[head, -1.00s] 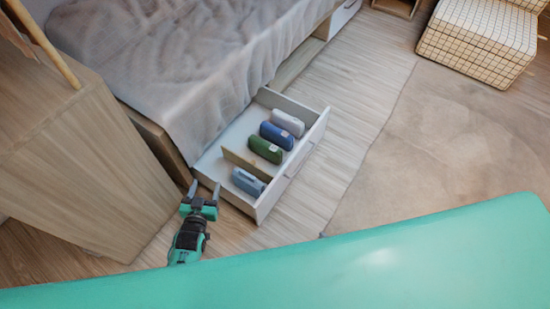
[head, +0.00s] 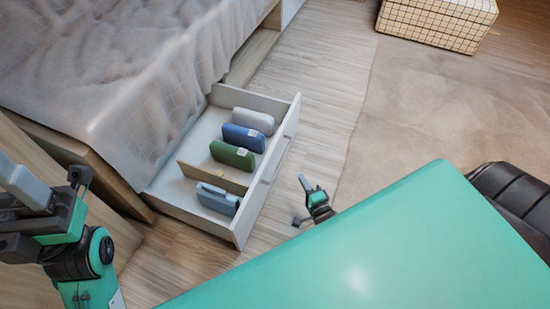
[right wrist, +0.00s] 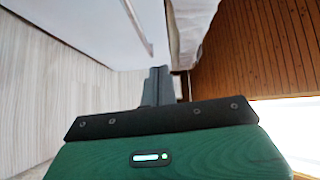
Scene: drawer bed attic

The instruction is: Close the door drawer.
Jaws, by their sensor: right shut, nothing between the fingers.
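The white drawer (head: 283,140) under the bed stands pulled out, its front facing right in the head view. Pouches in grey, blue, green and light blue (head: 217,198) stand inside, with a wooden divider (head: 212,177) among them. My right gripper (head: 304,183) is shut and empty, out over the floor to the right of the drawer front and apart from it. In the right wrist view its fingers (right wrist: 159,86) point towards a white panel (right wrist: 105,30) with a thin handle edge. My left gripper (head: 10,207) is at the left edge, its fingers apart, away from the drawer.
The bed with a grey blanket (head: 110,70) is above and left of the drawer. A wooden cabinet side (head: 30,150) stands at left. A checked ottoman (head: 437,22) and a beige rug (head: 420,110) are at right.

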